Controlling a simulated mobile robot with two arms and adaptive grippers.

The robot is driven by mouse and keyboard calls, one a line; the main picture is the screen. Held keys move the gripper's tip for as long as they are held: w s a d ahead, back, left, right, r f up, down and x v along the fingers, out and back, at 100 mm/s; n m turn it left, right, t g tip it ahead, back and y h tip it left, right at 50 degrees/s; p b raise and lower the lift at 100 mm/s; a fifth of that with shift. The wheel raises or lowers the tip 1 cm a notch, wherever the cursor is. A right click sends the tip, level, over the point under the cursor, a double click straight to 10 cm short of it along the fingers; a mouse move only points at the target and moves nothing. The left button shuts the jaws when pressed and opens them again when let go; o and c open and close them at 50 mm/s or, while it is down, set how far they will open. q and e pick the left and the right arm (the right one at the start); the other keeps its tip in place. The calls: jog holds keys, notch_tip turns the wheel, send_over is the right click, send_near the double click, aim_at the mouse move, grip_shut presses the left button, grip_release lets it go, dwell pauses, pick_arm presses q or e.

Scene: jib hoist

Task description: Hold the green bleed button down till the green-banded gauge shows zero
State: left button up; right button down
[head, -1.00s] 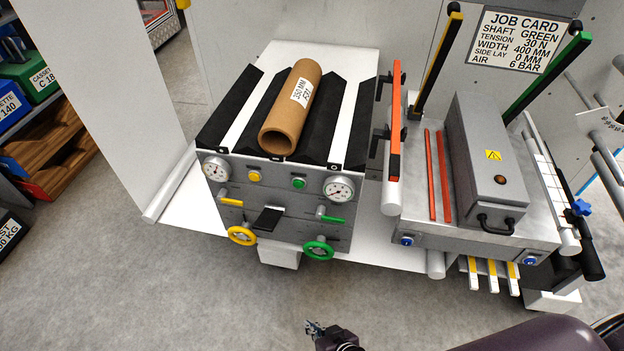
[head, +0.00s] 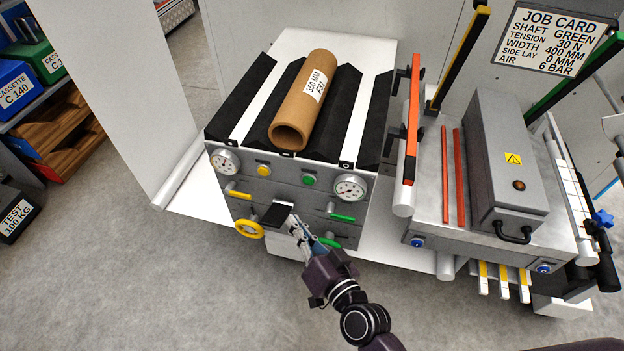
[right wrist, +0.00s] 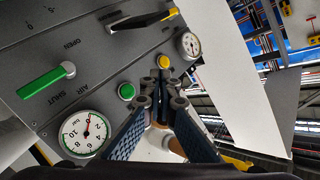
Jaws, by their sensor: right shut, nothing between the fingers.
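The green bleed button (head: 309,180) is on the front panel of the grey air cabinet, beside the right-hand gauge (head: 350,187). In the right wrist view, the green button (right wrist: 127,91) lies left of the fingers, and the gauge (right wrist: 86,132) has a white face and a red needle. Its exact reading is too small to tell. My right gripper (head: 291,222) is shut and empty, in front of the panel below the button and apart from it. Its fingers (right wrist: 160,82) show closed together in the wrist view. My left gripper is not in view.
A yellow button (head: 264,170) and another gauge (head: 226,161) are on the panel's left. A green lever (head: 342,218), a black plate (head: 276,215) and a yellow handwheel (head: 249,229) project lower down. A cardboard core (head: 300,110) lies on top.

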aim_at(308, 181)
jog(key=w+d+b, duration=0.1)
jog(key=w+d, duration=0.1)
jog(key=w, duration=0.6)
jog(key=shift+w+d+b, duration=0.2)
jog(key=shift+d+b, duration=0.15)
jog(key=shift+b, duration=0.05)
jog(key=shift+w, duration=0.1)
dwell(1.4)
jog(key=shift+w+d, duration=0.1)
jog(key=shift+w, duration=0.2)
jog(key=shift+w+d, duration=0.2)
jog(key=shift+w, duration=0.25)
dwell(2.0)
jog(key=shift+s+a, duration=0.3)
jog(key=shift+s, duration=0.55)
